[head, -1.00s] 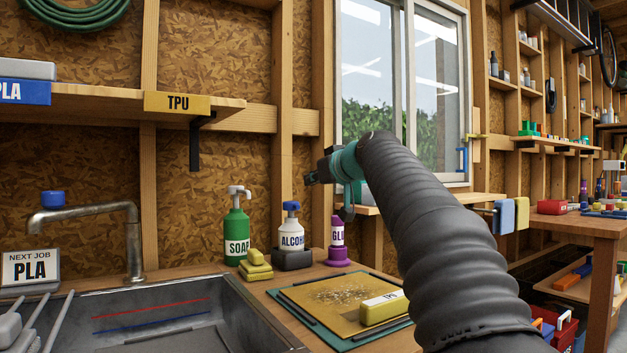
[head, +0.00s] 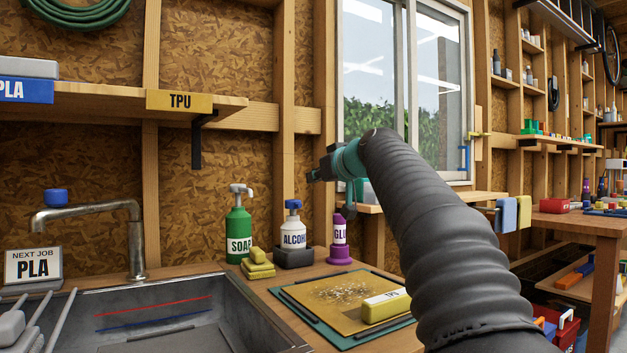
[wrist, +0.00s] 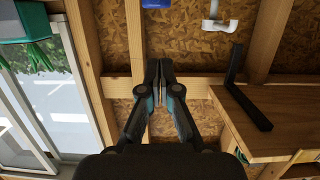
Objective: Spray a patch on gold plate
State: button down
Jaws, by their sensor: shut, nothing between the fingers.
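The gold plate (head: 330,302) lies on a green mat on the counter right of the sink, with a pale speckled patch on its surface. A yellow block labelled TPU (head: 386,306) rests on its right part. A white alcohol bottle (head: 293,236) with a blue top stands in a dark holder behind the plate. A green soap bottle (head: 239,232) and a purple glue bottle (head: 340,240) stand on either side of it. My gripper (head: 312,177) is raised above the counter near the window, apart from the bottles. In the wrist view my gripper (wrist: 166,68) is shut and empty.
A metal sink (head: 170,318) with a faucet (head: 130,230) is at the lower left. Yellow sponges (head: 258,265) sit beside the soap. A shelf with a TPU sign (head: 180,101) juts out above. A workbench (head: 580,222) stands at the right.

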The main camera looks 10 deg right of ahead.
jog(key=shift+w+d+r+m, duration=0.15)
jog(key=shift+d+r+m, duration=0.15)
jog(key=shift+d+r, duration=0.4)
jog(key=shift+a, duration=0.15)
jog(key=p, duration=0.2)
send_over(293, 210)
jog(key=s+d, duration=0.1)
jog(key=s, duration=0.1)
jog(key=f, duration=0.4)
jog(key=shift+w+d+f, duration=0.2)
jog(key=shift+w+f, duration=0.05)
jog(key=shift+f, duration=0.15)
jog(key=shift+f+b, duration=0.35)
jog(key=shift+f, duration=0.3)
